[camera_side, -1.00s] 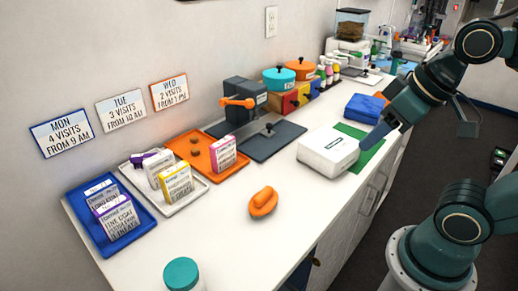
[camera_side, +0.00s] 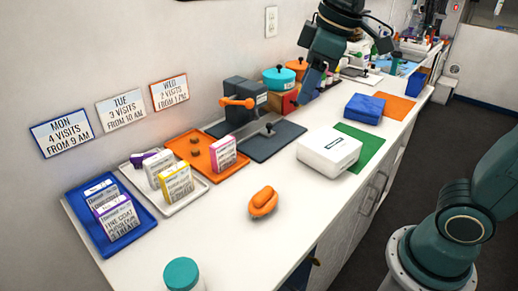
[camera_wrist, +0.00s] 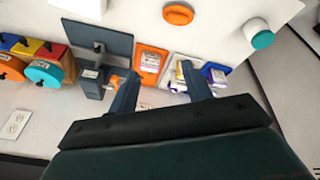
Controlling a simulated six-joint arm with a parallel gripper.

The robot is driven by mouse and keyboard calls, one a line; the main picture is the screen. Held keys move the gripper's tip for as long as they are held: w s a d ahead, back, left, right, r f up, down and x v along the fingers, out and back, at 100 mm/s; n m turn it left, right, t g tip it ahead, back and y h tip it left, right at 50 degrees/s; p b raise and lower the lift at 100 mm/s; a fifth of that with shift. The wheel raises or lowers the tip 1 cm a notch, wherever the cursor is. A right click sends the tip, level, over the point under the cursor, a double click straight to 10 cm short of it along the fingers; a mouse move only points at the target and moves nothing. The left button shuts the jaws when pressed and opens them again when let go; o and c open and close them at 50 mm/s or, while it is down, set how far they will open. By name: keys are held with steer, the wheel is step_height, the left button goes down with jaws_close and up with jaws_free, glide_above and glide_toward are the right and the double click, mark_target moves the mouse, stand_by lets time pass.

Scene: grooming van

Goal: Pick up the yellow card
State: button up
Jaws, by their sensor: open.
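The yellow card (camera_side: 176,186), a white printed card with a yellow border, stands upright on the white tray (camera_side: 200,193), in front of a purple-topped card (camera_side: 157,168). In the wrist view the white tray is partly behind one of my fingers, and I cannot clearly pick out the yellow card there. My gripper (camera_side: 309,86) is high over the back of the counter, well to the right of the card and apart from it. Its two fingers show spread apart and empty in the wrist view (camera_wrist: 161,70).
The orange tray (camera_side: 184,147) with a pink card (camera_side: 223,153) is just behind the white tray; the blue tray (camera_side: 137,222) with cards is in front. A grey press with an orange handle (camera_side: 238,102) stands behind. The counter around the orange brush (camera_side: 263,201) is mostly clear.

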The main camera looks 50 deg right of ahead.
steer(key=w+a+n+g, duration=0.1)
steer(key=w+a+n, duration=0.2)
steer(key=w, duration=0.5)
steer(key=n+g, duration=0.3)
steer(key=n, duration=0.6)
glide_above(174, 169)
step_height(174, 169, down, 13)
steer(key=shift+w, duration=0.1)
steer(key=shift+f, duration=4.25)
steer(key=shift+f, duration=2.55)
